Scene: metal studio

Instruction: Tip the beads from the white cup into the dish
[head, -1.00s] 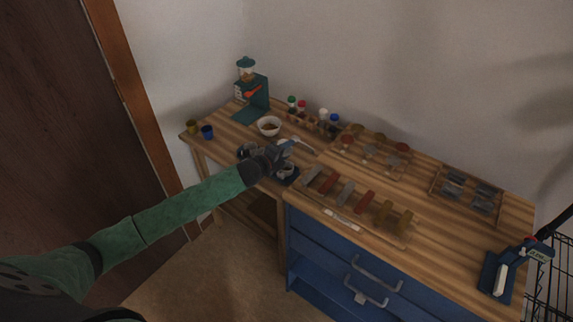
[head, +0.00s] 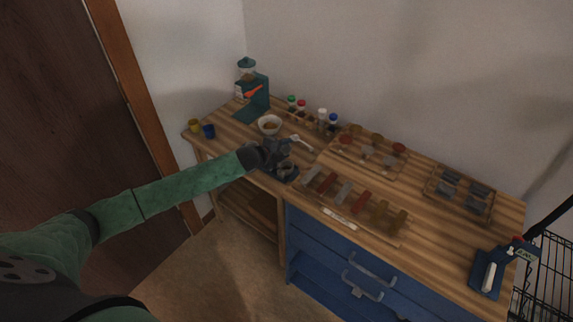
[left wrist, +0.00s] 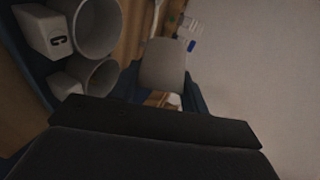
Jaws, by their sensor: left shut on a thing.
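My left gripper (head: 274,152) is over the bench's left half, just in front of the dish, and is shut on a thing. This seems to be the white cup, a pale rounded shape (left wrist: 163,64) against the gripper's dark edge in the left wrist view; its mouth and contents are hidden. The dish (head: 269,125), a small white bowl with something brown inside, stands behind the gripper. Two other pale grey cups, an upper one (left wrist: 98,28) and a lower one (left wrist: 98,82), show open mouths in the left wrist view. My right gripper is not in view.
A blue stand (head: 286,177) with a grey cup is right beside the gripper. A pale spoon-like thing (head: 301,143) lies behind it. A green dispenser (head: 254,92), blue cup (head: 208,131) and yellow cup (head: 194,126) stand left. Racks of coloured pieces (head: 352,195) fill the right.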

